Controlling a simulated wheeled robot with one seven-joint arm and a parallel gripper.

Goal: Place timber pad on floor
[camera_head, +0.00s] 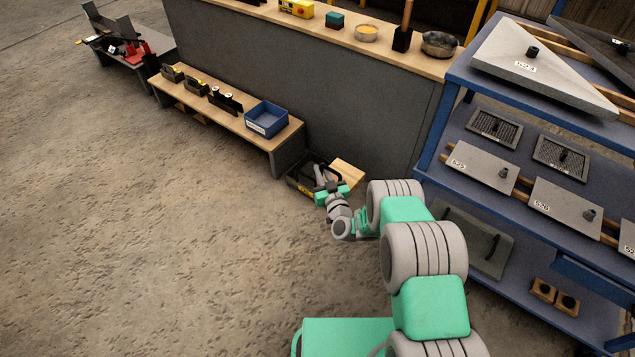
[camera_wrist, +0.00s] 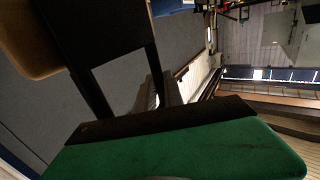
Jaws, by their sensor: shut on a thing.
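The timber pad (camera_head: 347,174) is a pale wooden block near the foot of the grey wall, right of the low bench. My gripper (camera_head: 333,186) is beside it and shut on it, though the grip itself is mostly hidden behind my wrist. In the wrist view a tan block, which looks like the pad (camera_wrist: 26,38), shows at the upper left against the black finger parts. I cannot tell whether the pad touches the floor (camera_head: 190,220) or hangs just above it.
A dark open box (camera_head: 299,186) lies on the floor by my gripper. The low bench (camera_head: 225,118) holds a blue bin (camera_head: 267,119). A blue shelf rack (camera_head: 433,130) with grey plates stands close on the right. The floor to the left is clear.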

